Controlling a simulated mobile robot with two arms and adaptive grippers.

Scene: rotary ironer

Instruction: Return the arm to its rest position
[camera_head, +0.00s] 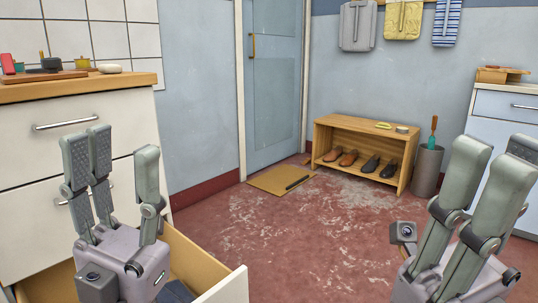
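My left gripper (118,152) is in front of the white drawer cabinet, above an open drawer (222,288). Its fingers point up and stand apart, with nothing between them. My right gripper (497,152) is at the lower right, in front of the light blue cabinet. Its fingers also point up and look spread, with no object visible in them; the nearer fingers partly hide the farther one.
The white cabinet (30,145) stands at left, its wooden top carrying small items. A shoe bench (325,140) with several shoes stands at the back beside a grey bin (427,172). A mat (268,181) lies by the door (272,90). The red floor (310,235) between is clear.

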